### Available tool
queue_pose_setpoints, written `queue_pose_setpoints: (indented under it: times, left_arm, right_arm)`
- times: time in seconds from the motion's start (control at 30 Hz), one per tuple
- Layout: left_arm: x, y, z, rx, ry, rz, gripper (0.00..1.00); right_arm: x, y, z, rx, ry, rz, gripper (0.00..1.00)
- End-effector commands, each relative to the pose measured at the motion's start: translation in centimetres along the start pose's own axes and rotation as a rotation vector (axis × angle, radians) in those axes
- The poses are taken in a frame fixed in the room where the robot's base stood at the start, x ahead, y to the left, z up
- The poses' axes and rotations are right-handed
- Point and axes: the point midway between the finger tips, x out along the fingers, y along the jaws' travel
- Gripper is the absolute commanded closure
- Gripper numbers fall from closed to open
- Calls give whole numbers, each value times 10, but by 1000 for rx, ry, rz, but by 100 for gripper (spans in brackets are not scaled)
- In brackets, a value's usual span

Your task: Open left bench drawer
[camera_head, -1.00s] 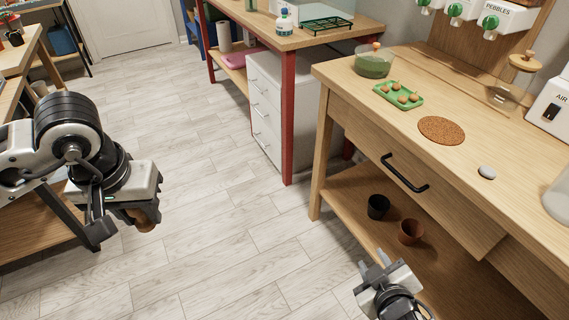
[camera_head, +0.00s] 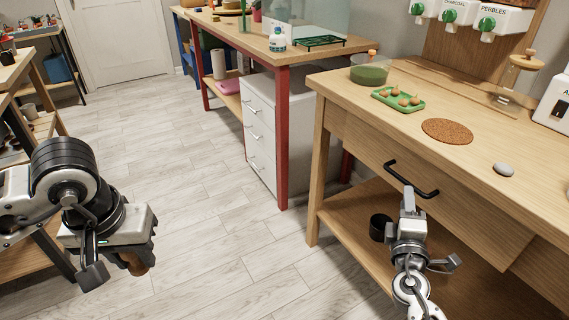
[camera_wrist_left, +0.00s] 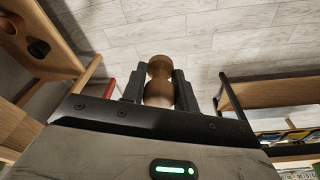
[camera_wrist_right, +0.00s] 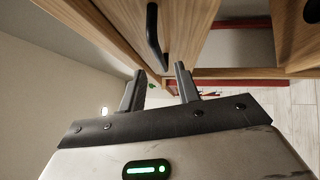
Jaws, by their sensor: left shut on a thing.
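The bench drawer (camera_head: 455,218) has a plain wooden front with a black bar handle (camera_head: 410,180). Its front looks flush with the bench, so it appears closed. My right gripper (camera_head: 408,195) is just in front of and below the handle, its fingers pointing up towards it. In the right wrist view the fingers (camera_wrist_right: 160,88) are apart with nothing between them, and the handle (camera_wrist_right: 154,38) shows beyond them, not between them. My left gripper (camera_head: 132,262) is shut on a brown turned wooden piece (camera_wrist_left: 159,80), out over the floor away from the bench.
The bench top (camera_head: 360,108) holds a green tray (camera_head: 398,99), a cork mat (camera_head: 447,131) and a grey stone (camera_head: 503,169). A dark pot (camera_head: 380,227) stands on the lower shelf. A white drawer cabinet (camera_head: 262,140) is beside a red table leg (camera_head: 283,140). The floor between is clear.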

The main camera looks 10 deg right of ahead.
Motion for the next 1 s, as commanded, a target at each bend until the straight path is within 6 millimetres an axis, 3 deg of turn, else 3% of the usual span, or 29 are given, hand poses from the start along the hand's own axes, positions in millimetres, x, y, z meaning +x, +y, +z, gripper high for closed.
queue_pose_setpoints:
  times: [0.1, 0.3, 0.73, 0.77, 0.87, 1.0]
  left_arm:
    - [-4, 0, -1, 0, 0, 0, 93]
    - [-5, 0, -1, 0, 0, 0, 93]
    - [-5, 0, -1, 0, 0, 0, 93]
    - [-5, 0, -1, 0, 0, 0, 93]
    - [-5, 0, -1, 0, 0, 0, 93]
    - [-5, 0, -1, 0, 0, 0, 93]
  right_arm:
    - [26, 2, 0, 1, -2, 2, 68]
    - [54, 0, 0, 1, -1, 1, 68]
    - [65, -1, 0, 1, 1, -1, 68]
    - [65, -1, 0, 1, 1, -1, 70]
    - [65, -1, 0, 1, 1, -1, 98]
    - [65, -1, 0, 1, 1, -1, 100]
